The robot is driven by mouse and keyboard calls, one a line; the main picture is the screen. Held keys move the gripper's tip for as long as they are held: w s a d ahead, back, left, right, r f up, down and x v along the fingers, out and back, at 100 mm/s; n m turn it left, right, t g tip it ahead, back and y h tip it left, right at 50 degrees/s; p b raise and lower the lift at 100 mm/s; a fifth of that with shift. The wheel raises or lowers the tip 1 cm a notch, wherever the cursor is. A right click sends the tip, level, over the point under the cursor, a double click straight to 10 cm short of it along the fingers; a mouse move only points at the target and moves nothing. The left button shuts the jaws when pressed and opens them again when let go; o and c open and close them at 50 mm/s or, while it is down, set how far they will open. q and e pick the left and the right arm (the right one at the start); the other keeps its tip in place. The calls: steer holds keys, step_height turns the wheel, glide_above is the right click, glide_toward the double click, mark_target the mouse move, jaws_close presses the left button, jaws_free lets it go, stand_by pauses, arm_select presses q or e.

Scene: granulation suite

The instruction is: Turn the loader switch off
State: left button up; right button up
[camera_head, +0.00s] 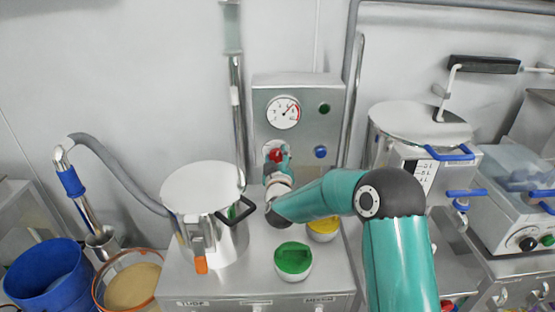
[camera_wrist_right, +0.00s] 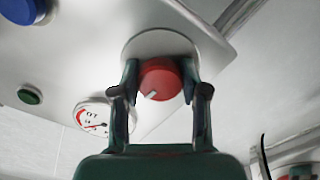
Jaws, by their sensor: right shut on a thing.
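The loader switch is a red round knob with a white mark (camera_wrist_right: 160,80), set on a light round plate (camera_wrist_right: 160,44) on the grey control panel. In the head view the red knob (camera_head: 275,155) shows below the gauge, partly hidden by my right gripper (camera_head: 278,162). In the right wrist view my right gripper (camera_wrist_right: 160,85) has one finger on each side of the knob and is shut on it. The white mark points to the lower left in the wrist view. My left gripper is not in view.
The panel (camera_head: 260,112) also carries a gauge (camera_head: 283,112), a green button (camera_head: 324,108) and a blue button (camera_head: 320,152). A steel pot (camera_head: 222,240) stands left of my right arm. A green-filled bowl (camera_head: 293,261) and a yellow-filled bowl (camera_head: 323,229) sit beneath it.

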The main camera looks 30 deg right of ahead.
steer(key=n, duration=0.5)
steer(key=shift+a+n+p, duration=0.15)
steer(key=shift+n+p, duration=0.15)
steer(key=n, duration=0.4)
steer(key=shift+f+p, duration=0.1)
steer(key=shift+p, duration=0.3)
steer(key=shift+f+n, duration=0.1)
steer(key=shift+n, duration=0.5)
steer(key=shift+a+f, duration=0.1)
steer(key=o, duration=0.9)
steer(key=shift+o, duration=1.2)
steer(key=shift+s+r, duration=0.1)
steer(key=shift+r, duration=0.1)
